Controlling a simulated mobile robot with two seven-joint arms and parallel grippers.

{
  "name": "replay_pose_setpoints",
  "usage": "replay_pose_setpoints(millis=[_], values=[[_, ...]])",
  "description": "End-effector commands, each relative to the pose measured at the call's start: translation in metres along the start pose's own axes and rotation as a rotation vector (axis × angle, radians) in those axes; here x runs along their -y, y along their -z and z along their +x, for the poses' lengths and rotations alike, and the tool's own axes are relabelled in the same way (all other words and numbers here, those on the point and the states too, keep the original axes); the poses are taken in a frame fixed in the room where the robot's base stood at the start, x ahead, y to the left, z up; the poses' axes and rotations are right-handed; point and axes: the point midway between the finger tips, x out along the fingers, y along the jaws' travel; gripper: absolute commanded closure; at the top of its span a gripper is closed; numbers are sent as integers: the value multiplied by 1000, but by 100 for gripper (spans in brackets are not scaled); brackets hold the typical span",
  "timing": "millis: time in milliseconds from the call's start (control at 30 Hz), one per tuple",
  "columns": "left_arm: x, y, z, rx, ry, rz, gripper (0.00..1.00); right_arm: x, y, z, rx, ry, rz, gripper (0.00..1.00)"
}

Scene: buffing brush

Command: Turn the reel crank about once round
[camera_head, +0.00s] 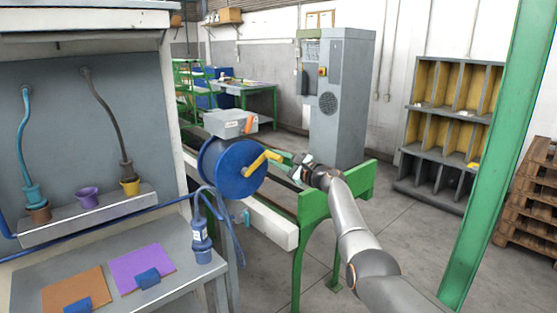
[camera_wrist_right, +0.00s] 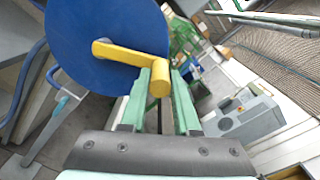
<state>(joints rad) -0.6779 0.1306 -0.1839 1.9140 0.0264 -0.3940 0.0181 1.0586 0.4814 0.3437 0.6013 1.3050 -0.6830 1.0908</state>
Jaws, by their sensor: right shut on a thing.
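The reel (camera_head: 224,172) is a blue disc on the bench edge, left of centre in the head view. It fills the upper left of the right wrist view (camera_wrist_right: 95,30). Its yellow crank (camera_head: 257,164) points up and right from the hub, and its handle sticks out toward my right arm. My right gripper (camera_head: 287,163) reaches the handle from the right. In the wrist view its pale green fingers (camera_wrist_right: 160,88) lie on either side of the yellow handle (camera_wrist_right: 157,84), shut on it. My left gripper is not in view.
A grey box (camera_head: 230,122) with an orange part sits above the reel. A green frame (camera_head: 335,193) stands under my right arm. A blue hose (camera_head: 110,223) crosses the bench at left. A grey cabinet (camera_head: 342,95) stands behind.

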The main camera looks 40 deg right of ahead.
Motion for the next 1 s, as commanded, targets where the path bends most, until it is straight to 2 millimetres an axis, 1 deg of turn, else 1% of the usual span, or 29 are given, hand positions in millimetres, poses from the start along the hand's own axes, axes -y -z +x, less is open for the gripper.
replay_pose_setpoints(millis=[33, 167, 200, 433, 767, 867, 1000], values=[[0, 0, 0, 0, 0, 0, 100, -1, 3, 0, -6, -1, -3, 100], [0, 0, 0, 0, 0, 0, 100, -1, 3, -1, -6, -1, -4, 100], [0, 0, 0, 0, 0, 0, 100, -1, 3, -1, -6, -1, -4, 66], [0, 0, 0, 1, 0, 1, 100, 0, 1, 0, -3, -1, -3, 40], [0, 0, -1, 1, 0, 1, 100, 0, 0, -2, -1, 0, -3, 40], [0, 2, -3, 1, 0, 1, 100, 0, 1, -6, -2, -1, -4, 40], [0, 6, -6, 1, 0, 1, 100, 0, 1, -16, -3, -2, -6, 40]])
